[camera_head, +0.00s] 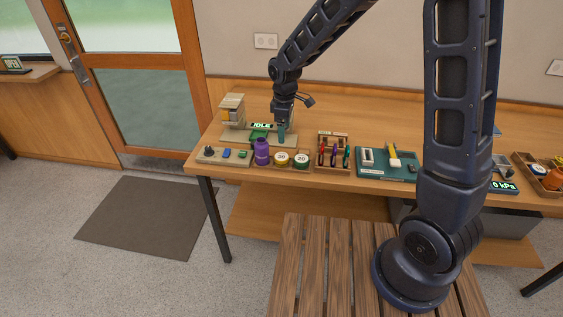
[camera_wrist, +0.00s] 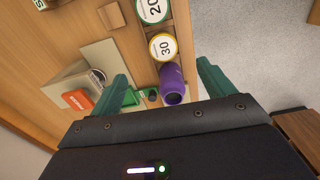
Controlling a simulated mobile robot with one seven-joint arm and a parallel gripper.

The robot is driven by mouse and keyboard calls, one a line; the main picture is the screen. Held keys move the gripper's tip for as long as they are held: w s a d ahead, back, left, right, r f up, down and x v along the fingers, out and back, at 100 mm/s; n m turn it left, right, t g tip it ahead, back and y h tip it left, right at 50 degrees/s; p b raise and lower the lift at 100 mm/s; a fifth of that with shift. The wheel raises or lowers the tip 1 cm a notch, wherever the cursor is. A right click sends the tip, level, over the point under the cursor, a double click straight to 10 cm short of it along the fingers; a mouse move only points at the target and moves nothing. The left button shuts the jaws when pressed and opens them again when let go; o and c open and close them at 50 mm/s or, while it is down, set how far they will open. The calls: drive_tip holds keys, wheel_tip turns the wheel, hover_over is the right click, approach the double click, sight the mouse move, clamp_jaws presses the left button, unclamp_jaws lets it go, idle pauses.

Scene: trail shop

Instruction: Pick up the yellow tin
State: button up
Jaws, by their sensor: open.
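The yellow tin (camera_head: 281,159) is a short round tin with a yellow rim and a white lid marked 30. In the wrist view the yellow tin (camera_wrist: 163,47) shows just beyond the purple bottle (camera_wrist: 173,84), with the green tin (camera_wrist: 152,9) marked 20 farther up. My gripper (camera_head: 281,132) is above the table, behind the tins. Its green fingers (camera_wrist: 162,72) are open and apart, with nothing held between them.
A beige machine (camera_head: 232,107) with an IDLE display stands behind. A tray of small parts (camera_head: 222,155) lies left of the bottle. A rack of coloured tools (camera_head: 333,152) and a green board (camera_head: 386,164) are to the right. The table behind the rack looks clear.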

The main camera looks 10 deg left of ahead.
sight(282, 156)
drive_tip(key=shift+s+a+f, duration=0.1)
drive_tip(key=shift+a+f, duration=0.05)
drive_tip(key=shift+f, duration=1.8)
drive_tip(key=shift+a+f, duration=0.15)
drive_tip(key=shift+f, duration=1.85)
drive_tip(key=shift+s+a+f, duration=0.1)
drive_tip(key=shift+a+f, duration=0.05)
drive_tip(key=shift+f, duration=1.8)
drive_tip(key=c, duration=1.1)
